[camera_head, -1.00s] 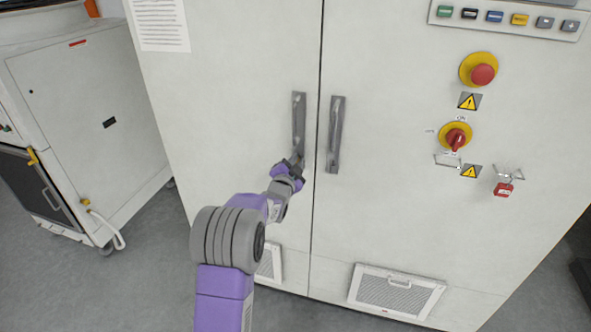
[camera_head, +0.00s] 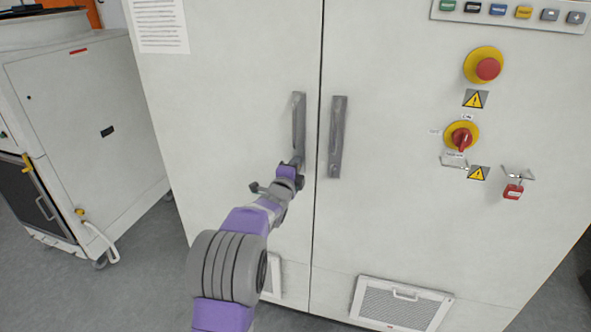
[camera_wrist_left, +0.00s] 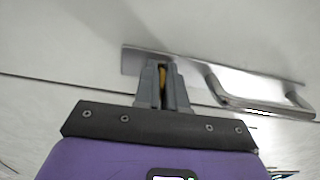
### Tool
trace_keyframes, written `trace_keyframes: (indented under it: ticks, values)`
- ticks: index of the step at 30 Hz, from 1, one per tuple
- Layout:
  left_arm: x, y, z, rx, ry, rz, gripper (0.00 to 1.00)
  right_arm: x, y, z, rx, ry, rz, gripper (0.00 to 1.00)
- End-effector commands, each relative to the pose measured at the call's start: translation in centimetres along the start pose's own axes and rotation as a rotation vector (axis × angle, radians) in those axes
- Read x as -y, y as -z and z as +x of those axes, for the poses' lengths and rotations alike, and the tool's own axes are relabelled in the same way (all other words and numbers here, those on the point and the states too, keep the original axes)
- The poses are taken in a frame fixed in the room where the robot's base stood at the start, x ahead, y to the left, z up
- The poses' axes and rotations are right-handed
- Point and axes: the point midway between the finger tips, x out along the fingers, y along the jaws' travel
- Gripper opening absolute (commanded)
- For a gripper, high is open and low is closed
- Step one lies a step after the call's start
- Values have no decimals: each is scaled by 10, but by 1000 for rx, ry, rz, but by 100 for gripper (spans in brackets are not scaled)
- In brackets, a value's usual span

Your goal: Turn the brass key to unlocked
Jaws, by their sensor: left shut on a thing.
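The brass key (camera_wrist_left: 162,76) shows in the left wrist view as a small yellow sliver between the fingers of my left gripper (camera_wrist_left: 162,80). My left gripper is shut on it, at one end of the metal plate of the left door handle (camera_wrist_left: 258,93). In the head view my left gripper (camera_head: 296,166) is at the lower end of that left door handle (camera_head: 298,118). The key is hidden there by the gripper and wrist. How far the key is turned cannot be read. My right gripper is not in view.
A second handle (camera_head: 337,137) is close to the right, across the door seam. Further right are a red emergency button (camera_head: 488,68), a red rotary switch (camera_head: 462,138) and a red padlock (camera_head: 513,191). A white cabinet (camera_head: 95,130) stands at left.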

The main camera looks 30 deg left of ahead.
Motion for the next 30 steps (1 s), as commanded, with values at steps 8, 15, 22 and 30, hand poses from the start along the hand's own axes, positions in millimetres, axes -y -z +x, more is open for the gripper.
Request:
trace_keyframes:
  ticks: [8,15,22,30]
  values:
    - [0,0,0,0,0,39,0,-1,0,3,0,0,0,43]
    - [0,0,0,0,0,41,0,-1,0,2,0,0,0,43]
    - [0,0,0,0,0,40,30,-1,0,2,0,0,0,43]
    - [0,0,0,0,0,39,31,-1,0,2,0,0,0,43]
